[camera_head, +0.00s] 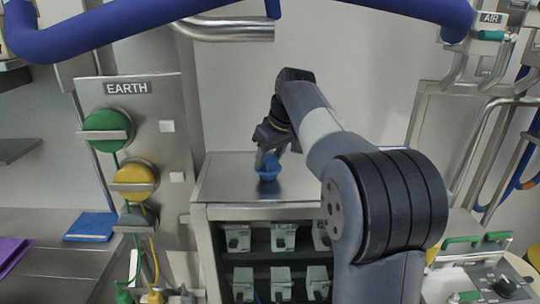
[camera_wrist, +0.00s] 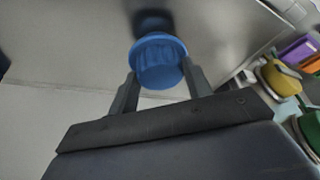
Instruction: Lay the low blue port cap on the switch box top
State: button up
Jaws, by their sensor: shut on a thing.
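The blue port cap (camera_head: 268,170) is a short, ribbed round piece. My gripper (camera_head: 268,156) is shut on it, pointing down over the switch box top (camera_head: 228,180), a flat grey metal surface. The cap is low over the middle of that top; whether it touches cannot be told. In the wrist view the cap (camera_wrist: 157,62) sits between the two fingertips of my gripper (camera_wrist: 160,82), with a dark shadow or reflection beyond it on the metal. The rest of the top looks bare.
The box front (camera_head: 200,240) holds several grey switch units. An EARTH panel (camera_head: 128,88) with green and yellow round fittings stands at left. A blue book-like item (camera_head: 90,227) lies on the left bench. Blue hoses (camera_head: 130,30) and pipes cross above.

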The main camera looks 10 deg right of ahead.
jog(key=shift+f, duration=0.15)
jog(key=o, duration=1.2)
jog(key=shift+c, duration=0.2)
jog(key=v, duration=1.2)
jog(key=shift+r, duration=0.2)
jog(key=shift+f, duration=0.1)
